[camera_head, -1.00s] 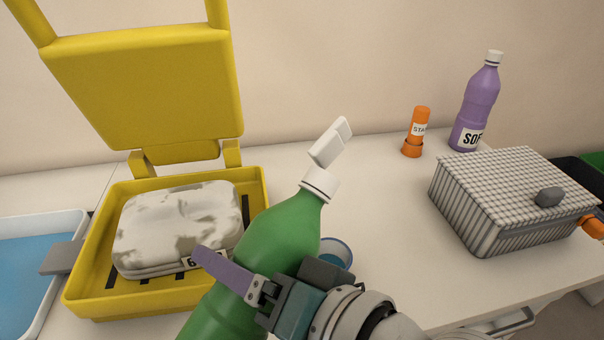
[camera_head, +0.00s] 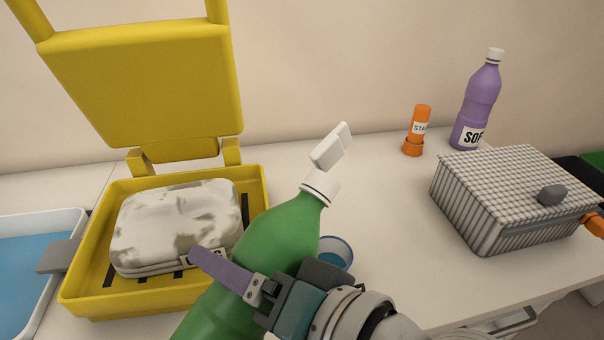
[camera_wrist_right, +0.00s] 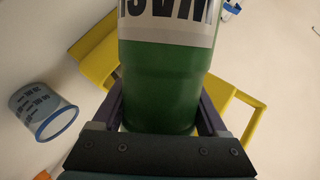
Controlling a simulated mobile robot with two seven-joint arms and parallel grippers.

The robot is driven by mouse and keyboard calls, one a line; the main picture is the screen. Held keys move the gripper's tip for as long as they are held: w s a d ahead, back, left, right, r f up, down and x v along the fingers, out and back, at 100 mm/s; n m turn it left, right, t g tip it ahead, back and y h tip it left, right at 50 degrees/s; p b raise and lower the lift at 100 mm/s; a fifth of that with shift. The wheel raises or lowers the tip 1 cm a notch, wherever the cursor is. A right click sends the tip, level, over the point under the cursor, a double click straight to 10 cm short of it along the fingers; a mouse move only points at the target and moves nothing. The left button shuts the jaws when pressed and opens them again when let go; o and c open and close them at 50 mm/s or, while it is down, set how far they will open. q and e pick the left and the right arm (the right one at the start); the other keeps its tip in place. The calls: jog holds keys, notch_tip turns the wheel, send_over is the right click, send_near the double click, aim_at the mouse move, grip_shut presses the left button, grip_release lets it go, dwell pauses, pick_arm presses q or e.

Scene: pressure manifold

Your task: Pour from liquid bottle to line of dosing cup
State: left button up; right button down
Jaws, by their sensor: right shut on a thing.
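The green liquid bottle (camera_head: 275,240) is tilted in the head view, with its neck up and to the right. Its white flip cap (camera_head: 331,147) stands open. My right gripper (camera_head: 258,288) is shut on the bottle's body; one purple finger shows across its near side. In the right wrist view, the bottle (camera_wrist_right: 160,85) with a dark-lettered label fills the space between the fingers. The dosing cup (camera_head: 338,247), blue-rimmed, is partly hidden behind the bottle. In the wrist view the cup (camera_wrist_right: 38,110) shows printed markings, apart from the gripper; its fill level cannot be told. My left gripper is not in view.
A yellow scale-like tray (camera_head: 90,300) with a white-grey pack (camera_head: 175,225) stands left, near a blue-filled tray (camera_head: 25,265). An orange tube (camera_head: 419,125), a purple bottle (camera_head: 480,105) and a checked box (camera_head: 510,205) stand right. The table between is clear.

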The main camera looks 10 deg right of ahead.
jog(key=shift+a+f+b, duration=0.15)
jog(key=shift+f+b, duration=0.05)
jog(key=shift+b, duration=0.15)
dwell(0.6)
jog(key=shift+f+m+b, duration=0.25)
jog(key=shift+m+b, duration=0.05)
jog(key=shift+s+a+f+m+y+b, duration=0.15)
jog(key=shift+f+m+y+b, duration=0.1)
jog(key=shift+f+b, duration=0.85)
jog(key=shift+s+a+f+m+y+b, duration=0.1)
jog(key=shift+f+m+y+b, duration=0.15)
jog(key=shift+f+b, duration=0.8)
jog(key=shift+w+d+r+m+g+y+b, duration=0.15)
jog(key=shift+r+m+g+y+b, duration=0.2)
jog(key=shift+r+m, duration=0.4)
dwell(1.8)
jog(key=shift+r, duration=0.15)
dwell(0.6)
